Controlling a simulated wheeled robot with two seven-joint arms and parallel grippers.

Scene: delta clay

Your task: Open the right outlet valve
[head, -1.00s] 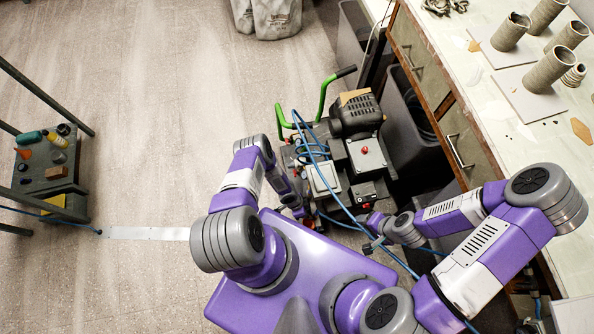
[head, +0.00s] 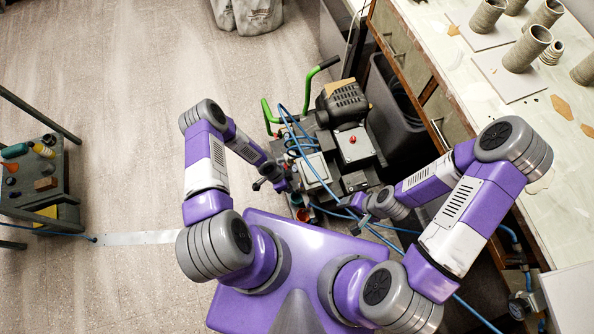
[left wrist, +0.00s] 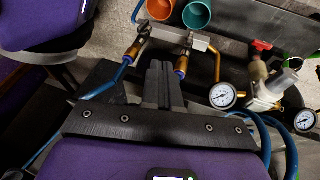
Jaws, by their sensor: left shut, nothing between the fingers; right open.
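The compressor (head: 341,104) stands ahead of me. In the left wrist view, two brass fittings sit on a metal bar: the left one (left wrist: 140,50), with a blue hose, and the right one (left wrist: 183,63). A red-handled valve (left wrist: 262,46) is further right, beside two round gauges (left wrist: 222,95). I cannot tell for certain which part is the right outlet valve. My left gripper (left wrist: 160,72) is shut and empty, appearing between the two brass fittings; contact is unclear. It also shows in the head view (head: 268,182). My right gripper (head: 351,204) is open near the compressor's right side.
Blue hoses (head: 297,133) loop over the compressor. Green handles (head: 268,117) stick out at its far left. A teal cup (left wrist: 197,14) and an orange cup (left wrist: 160,8) are by the fittings. A workbench (head: 480,75) lies right; open floor (head: 120,150) lies left.

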